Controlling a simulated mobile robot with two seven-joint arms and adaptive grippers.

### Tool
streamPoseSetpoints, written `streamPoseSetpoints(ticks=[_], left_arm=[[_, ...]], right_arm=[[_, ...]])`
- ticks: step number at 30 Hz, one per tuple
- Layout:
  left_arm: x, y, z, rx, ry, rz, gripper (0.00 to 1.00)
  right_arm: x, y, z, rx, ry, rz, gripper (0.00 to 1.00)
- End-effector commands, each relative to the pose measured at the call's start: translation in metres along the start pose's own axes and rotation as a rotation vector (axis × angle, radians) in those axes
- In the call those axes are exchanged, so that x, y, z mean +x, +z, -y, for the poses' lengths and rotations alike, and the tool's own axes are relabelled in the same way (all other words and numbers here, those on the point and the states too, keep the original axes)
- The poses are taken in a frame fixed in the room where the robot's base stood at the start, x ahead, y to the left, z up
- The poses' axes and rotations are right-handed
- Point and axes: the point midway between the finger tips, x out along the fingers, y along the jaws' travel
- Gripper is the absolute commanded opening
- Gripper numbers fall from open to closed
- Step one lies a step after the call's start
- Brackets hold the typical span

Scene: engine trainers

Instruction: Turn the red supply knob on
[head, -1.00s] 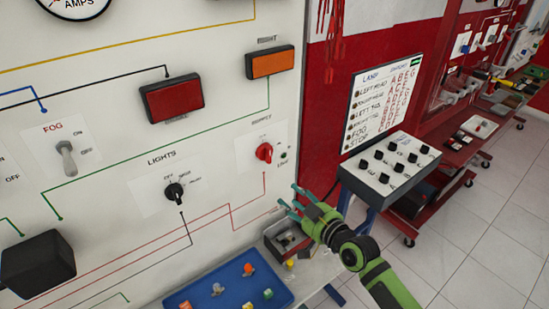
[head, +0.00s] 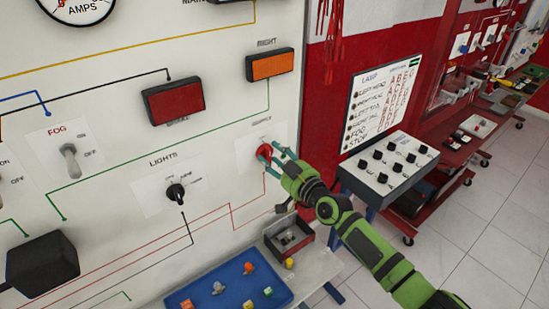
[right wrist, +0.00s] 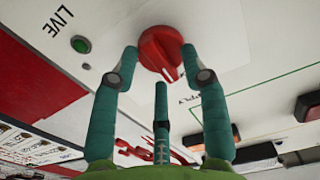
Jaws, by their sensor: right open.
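The red supply knob (head: 264,152) is on the white wall panel, in the head view just left of my right gripper. It also shows in the right wrist view (right wrist: 158,47), with a pale pointer mark on its lower edge. My right gripper (head: 269,158) is open at the knob. In the right wrist view two teal fingertips (right wrist: 160,62) stand on either side of the knob and a third finger is below it. I cannot tell whether any finger touches it. In the head view the fingers partly cover the knob. My left gripper is not in view.
A round green lamp (right wrist: 81,44) sits beside the knob by the word LIVE. The black lights knob (head: 176,193) is left of it on the panel. Below are a blue tray (head: 225,300) and a small open box (head: 290,240). A switch box (head: 390,165) stands right.

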Motion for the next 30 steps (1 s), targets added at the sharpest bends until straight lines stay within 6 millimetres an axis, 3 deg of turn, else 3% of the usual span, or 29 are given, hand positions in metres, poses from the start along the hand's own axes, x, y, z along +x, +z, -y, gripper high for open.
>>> streamPoseSetpoints(ticks=[3,4,7,20,30], left_arm=[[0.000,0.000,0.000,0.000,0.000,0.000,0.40],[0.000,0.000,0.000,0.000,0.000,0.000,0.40],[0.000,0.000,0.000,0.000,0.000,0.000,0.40],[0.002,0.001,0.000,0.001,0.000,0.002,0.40],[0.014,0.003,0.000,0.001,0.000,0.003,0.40]], right_arm=[[0.000,0.000,0.000,0.000,0.000,0.000,0.45],[0.000,0.000,0.000,0.000,0.000,0.000,0.41],[0.000,0.000,0.000,0.001,0.000,0.000,0.01],[0.000,0.001,0.000,0.034,0.000,-0.001,0.00],[0.000,0.003,-0.001,0.247,0.000,-0.002,0.00]])
